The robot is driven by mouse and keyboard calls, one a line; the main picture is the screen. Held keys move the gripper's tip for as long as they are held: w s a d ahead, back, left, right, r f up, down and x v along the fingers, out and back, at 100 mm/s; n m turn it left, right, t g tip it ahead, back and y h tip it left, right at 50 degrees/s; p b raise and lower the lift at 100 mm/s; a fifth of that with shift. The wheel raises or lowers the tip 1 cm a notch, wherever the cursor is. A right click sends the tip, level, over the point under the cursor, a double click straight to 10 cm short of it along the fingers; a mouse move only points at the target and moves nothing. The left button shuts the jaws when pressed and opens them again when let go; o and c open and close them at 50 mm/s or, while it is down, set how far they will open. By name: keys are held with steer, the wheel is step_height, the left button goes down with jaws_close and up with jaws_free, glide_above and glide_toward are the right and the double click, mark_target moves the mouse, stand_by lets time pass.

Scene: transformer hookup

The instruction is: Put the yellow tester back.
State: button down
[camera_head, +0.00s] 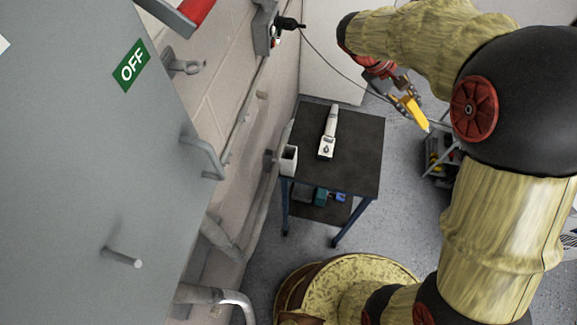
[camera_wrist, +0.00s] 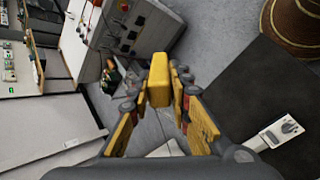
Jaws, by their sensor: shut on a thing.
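The yellow tester (camera_head: 413,112) is a slim yellow stick pointing down and to the right in the head view. My gripper (camera_head: 398,90) is shut on it and holds it in the air, to the right of the cart. In the wrist view the tester's yellow block (camera_wrist: 159,78) stands up between the two fingers of my gripper (camera_wrist: 162,92). Its lower part is hidden there.
A dark-topped cart (camera_head: 358,165) stands by the wall, with a white handheld device (camera_head: 328,133) and a small white holder (camera_head: 288,160) on it. A grey cabinet (camera_head: 90,190) marked OFF fills the left. A grey tool carrier (camera_head: 436,168) sits on the floor.

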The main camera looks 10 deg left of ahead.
steer(key=s+a+r+m+y+p, duration=0.2)
steer(key=s+a, duration=0.1)
steer(key=a, duration=0.7)
steer(key=s+a+r+m+y+p, duration=0.3)
steer(key=s+a, duration=0.1)
steer(key=a, duration=0.6)
steer(key=s+a+r+m+y+p, duration=0.2)
steer(key=s+a+y, duration=0.1)
steer(key=a, duration=0.7)
steer(key=shift+s+a+r+m+g+p, duration=0.2)
steer(key=shift+a+r+m+g+p, duration=0.05)
steer(key=shift+a+m+g+p, duration=0.05)
steer(key=shift+f+y+p, duration=0.1)
steer(key=shift+y+p, duration=0.2)
steer(key=shift+p, duration=0.85)
step_height(320, 180, down, 18)
steer(key=shift+f+b, duration=0.15)
steer(key=shift+b, duration=0.15)
